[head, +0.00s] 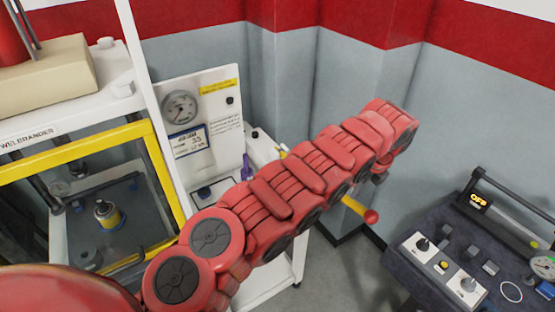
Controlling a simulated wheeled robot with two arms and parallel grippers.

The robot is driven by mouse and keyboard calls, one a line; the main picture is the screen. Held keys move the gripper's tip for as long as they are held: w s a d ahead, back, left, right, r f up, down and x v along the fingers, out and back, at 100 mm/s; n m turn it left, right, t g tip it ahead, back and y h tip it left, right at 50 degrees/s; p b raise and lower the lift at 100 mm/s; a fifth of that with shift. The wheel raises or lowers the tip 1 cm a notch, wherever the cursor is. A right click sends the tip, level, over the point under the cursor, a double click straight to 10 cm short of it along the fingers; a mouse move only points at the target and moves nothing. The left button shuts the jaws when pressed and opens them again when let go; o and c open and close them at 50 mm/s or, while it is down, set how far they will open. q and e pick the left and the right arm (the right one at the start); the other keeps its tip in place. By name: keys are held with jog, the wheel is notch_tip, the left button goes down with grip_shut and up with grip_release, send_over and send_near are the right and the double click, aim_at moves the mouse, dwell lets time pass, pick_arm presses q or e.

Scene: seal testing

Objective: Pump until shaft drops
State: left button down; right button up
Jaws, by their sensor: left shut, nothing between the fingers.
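My red left arm crosses the view from the lower left to the upper right. Only a small dark part of my left gripper (380,176) shows below the arm's far end; the gripper is shut and empty. A yellow lever with a red ball knob (369,216) sticks out from behind the arm, below the gripper. The arm hides the lever's other end, and I cannot tell whether the gripper touches it. A small yellow and dark cylindrical piece (107,213) stands inside the yellow-framed test chamber (157,165). I cannot make out which part is the shaft. My right gripper is out of view.
A white panel with a round pressure gauge (180,107) stands behind my arm. A dark control console (445,272) with switches and a lit display is at the lower right. A beige block (45,70) sits on the white machine top. Grey floor shows between machine and console.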

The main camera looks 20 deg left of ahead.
pick_arm(q)
jog(key=s+d+b+x, duration=0.1)
jog(key=b+x, duration=0.3)
jog(key=x, duration=0.3)
jog(key=s+d+b+x, duration=0.1)
jog(key=b+x, duration=0.3)
jog(key=x, duration=0.4)
jog(key=shift+d+f+b, duration=0.3)
jog(key=shift+d+f, duration=0.15)
jog(key=shift+f, duration=0.05)
jog(key=p+v, duration=0.1)
jog(key=v, duration=0.3)
jog(key=w+a+p+v, duration=0.1)
jog(key=v, duration=0.3)
jog(key=a+p+v, duration=0.1)
jog(key=v, duration=0.3)
jog(key=shift+w+a+r+p, duration=0.25)
jog(key=shift+r+p, duration=0.1)
jog(key=shift+r, duration=0.45)
